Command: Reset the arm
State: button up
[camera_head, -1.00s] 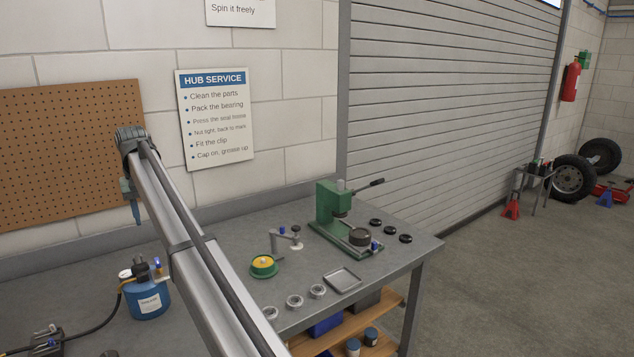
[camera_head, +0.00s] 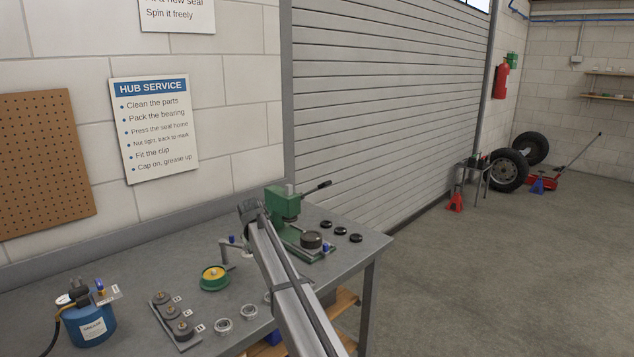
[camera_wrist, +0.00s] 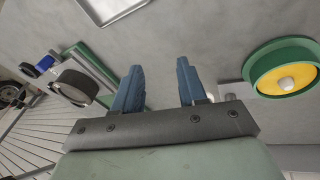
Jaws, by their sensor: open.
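My gripper shows in the wrist view (camera_wrist: 157,88) with its two blue fingers apart and nothing between them. It is above the grey workbench (camera_head: 345,245). In the head view my arm crosses the bench's right part, and the fingers are hidden behind it. In the wrist view a green dish with a yellow centre (camera_wrist: 284,72) lies to the right of the fingers. The green press (camera_wrist: 90,62) with a dark round part (camera_wrist: 78,84) lies to the left. A metal tray (camera_wrist: 112,8) is at the top edge, partly cut off.
In the head view the green press (camera_head: 284,203) stands close to my arm, with several black rings (camera_head: 340,231) to its right. A blue canister (camera_head: 92,322), a plate with dark parts (camera_head: 175,322) and bearing rings (camera_head: 223,326) are at the left.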

jog(key=w+d, duration=0.2)
jog(key=d, duration=0.7)
jog(key=w+d+f+t+h, duration=0.1)
jog(key=w+d, duration=0.1)
jog(key=d, duration=0.7)
jog(key=w+d+f+t, duration=0.1)
jog(key=d, duration=0.9)
jog(key=shift+w+h, duration=0.4)
jog(key=d+f, duration=0.2)
jog(key=d, duration=0.3)
jog(key=s+d+f+m+g+y, duration=0.1)
jog(key=s+f+g, duration=0.2)
jog(key=s+f, duration=1.3)
jog(key=s+d+f+m+g, duration=0.1)
jog(key=s+f+g, duration=0.2)
jog(key=s+f, duration=1.35)
jog(key=s+f+m+g, duration=0.1)
jog(key=s+f, duration=0.3)
jog(key=s, duration=0.9)
jog(key=s+f+m+g+y, duration=0.1)
jog(key=s+f+g, duration=0.2)
jog(key=s, duration=1.1)
jog(key=s+f+m+g+y, duration=0.1)
jog(key=s+f+m+g, duration=0.1)
jog(key=s+f, duration=0.5)
jog(key=s, duration=0.6)
jog(key=shift+s+a, duration=0.15)
jog(key=shift+a, duration=0.1)
